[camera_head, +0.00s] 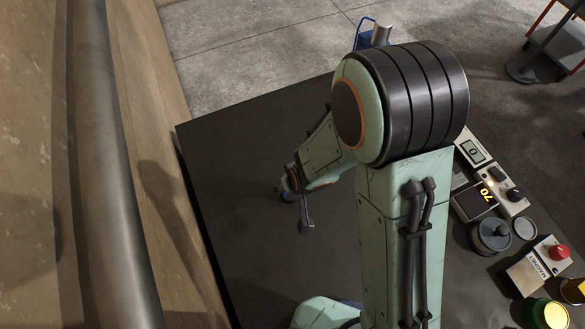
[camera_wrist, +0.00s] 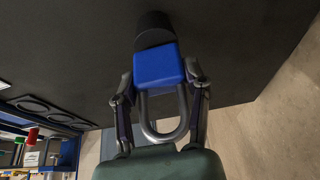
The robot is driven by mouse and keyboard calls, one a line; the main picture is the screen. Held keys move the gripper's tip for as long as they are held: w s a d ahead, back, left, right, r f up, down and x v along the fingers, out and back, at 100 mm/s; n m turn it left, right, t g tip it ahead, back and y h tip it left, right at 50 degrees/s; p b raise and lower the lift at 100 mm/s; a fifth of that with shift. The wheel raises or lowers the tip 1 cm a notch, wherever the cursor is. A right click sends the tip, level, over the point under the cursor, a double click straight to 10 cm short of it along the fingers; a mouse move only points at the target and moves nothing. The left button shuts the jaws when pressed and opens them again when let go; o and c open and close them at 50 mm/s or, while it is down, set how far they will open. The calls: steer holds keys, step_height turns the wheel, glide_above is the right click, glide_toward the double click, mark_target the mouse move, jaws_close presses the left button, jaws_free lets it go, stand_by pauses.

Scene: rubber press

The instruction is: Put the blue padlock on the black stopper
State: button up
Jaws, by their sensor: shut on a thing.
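The blue padlock (camera_wrist: 159,66) is between the two fingers of my gripper (camera_wrist: 160,76) in the wrist view, with its grey shackle toward my palm. My gripper is shut on it. The black stopper (camera_wrist: 152,22) shows just beyond the padlock's blue body, partly covered by it. I cannot tell whether the padlock touches the stopper. In the head view my gripper (camera_head: 294,193) is low over the dark table, with a small blue bit of the padlock (camera_head: 285,197) showing. I cannot make out the stopper there.
The dark table (camera_head: 235,180) is bare around my gripper. A wooden wall with a thick pipe (camera_head: 105,170) runs along the left. Instruments, a scale display (camera_head: 473,197), a round pot (camera_head: 492,236) and a red-button box (camera_head: 540,265) crowd the right side.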

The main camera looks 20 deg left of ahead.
steer(key=shift+f, duration=0.25)
steer(key=shift+f, duration=0.15)
steer(key=o, duration=1.2)
steer(key=v, duration=1.1)
steer(key=s+d+r+m+g+h, duration=0.1)
steer(key=s+d+r+m, duration=0.3)
steer(key=d, duration=0.4)
steer(key=s+d+r+m+g+h, duration=0.1)
steer(key=s+d+r+m+g, duration=0.1)
steer(key=s+d+r, duration=0.3)
steer(key=s+d+m, duration=0.1)
steer(key=d, duration=0.3)
steer(key=shift+s+r+m, duration=0.2)
steer(key=shift+r+m, duration=0.2)
